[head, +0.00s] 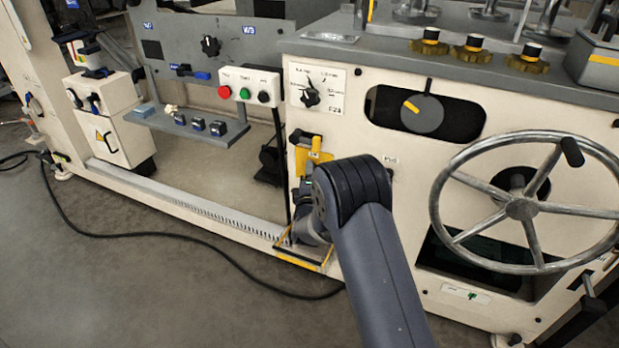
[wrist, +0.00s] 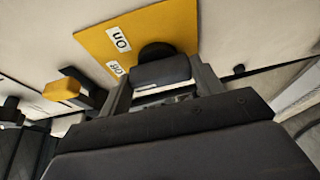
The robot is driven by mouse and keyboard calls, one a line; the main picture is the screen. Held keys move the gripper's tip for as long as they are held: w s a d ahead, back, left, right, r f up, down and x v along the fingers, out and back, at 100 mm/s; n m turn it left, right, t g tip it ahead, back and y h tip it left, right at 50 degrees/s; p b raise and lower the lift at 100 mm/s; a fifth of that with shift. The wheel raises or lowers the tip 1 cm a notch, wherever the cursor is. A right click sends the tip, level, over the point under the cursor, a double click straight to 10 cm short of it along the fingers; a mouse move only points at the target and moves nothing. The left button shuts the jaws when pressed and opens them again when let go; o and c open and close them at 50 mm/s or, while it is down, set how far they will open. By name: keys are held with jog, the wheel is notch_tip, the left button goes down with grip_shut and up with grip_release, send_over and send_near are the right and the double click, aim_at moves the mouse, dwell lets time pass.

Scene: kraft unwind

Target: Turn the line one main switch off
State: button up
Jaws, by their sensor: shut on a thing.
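The line one main switch appears in the wrist view as a dark rounded knob (wrist: 158,70) on a yellow plate (wrist: 165,25). The plate carries a white "On" label (wrist: 120,40) and a smaller "Off" label (wrist: 116,68) beside the knob. My gripper (wrist: 163,82) is shut on the knob, with a finger on either side. Which label the knob points to I cannot tell. In the head view the yellow plate (head: 321,156) shows on the cream machine front; my gripper and arm hide the knob there.
A yellow-tipped black lever (wrist: 62,89) sticks out close beside the plate. A large spoked handwheel (head: 520,208) stands to the right. A red, green and black button box (head: 248,86) and a small selector panel (head: 312,88) are above. A black cable (head: 180,236) lies on the floor.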

jog(key=o, duration=1)
jog(key=s, duration=0.3)
jog(key=s+p, duration=0.1)
jog(key=s, duration=0.3)
jog(key=s+p, duration=0.1)
jog(key=s, duration=0.2)
jog(key=shift+s+d, duration=0.25)
jog(key=shift+s, duration=0.15)
jog(key=w, duration=0.3)
jog(key=w+b, duration=0.1)
jog(key=w, duration=0.3)
jog(key=w+b, duration=0.1)
jog(key=w, duration=0.3)
jog(key=shift+a, duration=0.25)
